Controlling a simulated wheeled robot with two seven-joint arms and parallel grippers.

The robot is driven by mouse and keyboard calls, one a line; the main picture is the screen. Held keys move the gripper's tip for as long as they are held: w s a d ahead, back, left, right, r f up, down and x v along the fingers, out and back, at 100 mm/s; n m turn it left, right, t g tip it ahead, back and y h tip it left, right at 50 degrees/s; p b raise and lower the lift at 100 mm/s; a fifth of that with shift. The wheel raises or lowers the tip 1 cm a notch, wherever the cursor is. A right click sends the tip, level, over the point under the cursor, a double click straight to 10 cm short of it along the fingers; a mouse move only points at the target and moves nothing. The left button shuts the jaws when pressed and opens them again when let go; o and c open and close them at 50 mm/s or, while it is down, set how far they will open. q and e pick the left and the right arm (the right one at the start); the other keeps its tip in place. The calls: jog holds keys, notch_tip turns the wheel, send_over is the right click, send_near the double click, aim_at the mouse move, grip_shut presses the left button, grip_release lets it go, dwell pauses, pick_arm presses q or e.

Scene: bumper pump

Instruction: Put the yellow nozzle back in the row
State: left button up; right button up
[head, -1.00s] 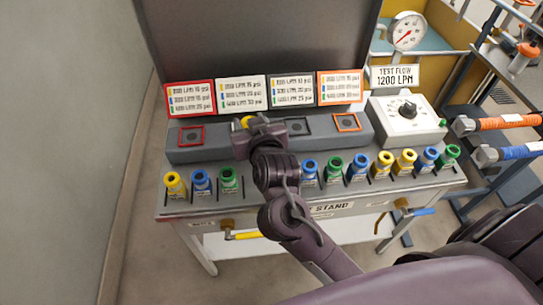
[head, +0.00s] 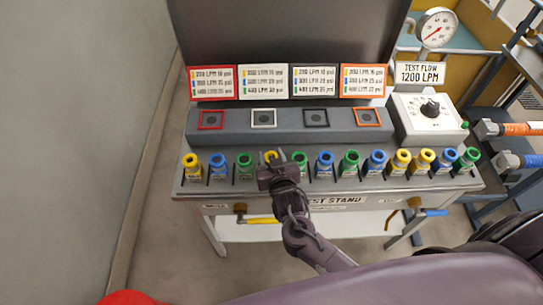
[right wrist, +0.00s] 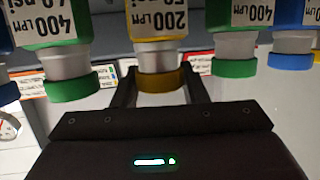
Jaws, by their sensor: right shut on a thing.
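The yellow nozzle (head: 269,155) stands in the front row of the test stand, between two green nozzles, partly hidden by my right gripper (head: 278,162). In the right wrist view this yellow nozzle (right wrist: 160,82), with a 200 LPM label, sits between the two fingers of my right gripper (right wrist: 161,90), which is shut on it. It looks upright and in line with its neighbours. Whether its base is fully seated is hidden. My left gripper is not in view.
Green nozzles (head: 244,164) (head: 300,161) stand close on either side. Behind is the grey block with four framed sockets, among them the white-framed one (head: 263,118), all empty. A dial box (head: 428,115) and gauge (head: 437,27) stand at the right.

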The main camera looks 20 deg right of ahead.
jog(key=shift+f, duration=0.15)
jog(key=o, duration=1.2)
jog(key=shift+f, duration=0.1)
jog(key=shift+r, duration=0.25)
jog(key=b+v, duration=0.1)
jog(key=v, duration=1.1)
jog(key=shift+b, duration=0.35)
jog(key=shift+w, duration=0.1)
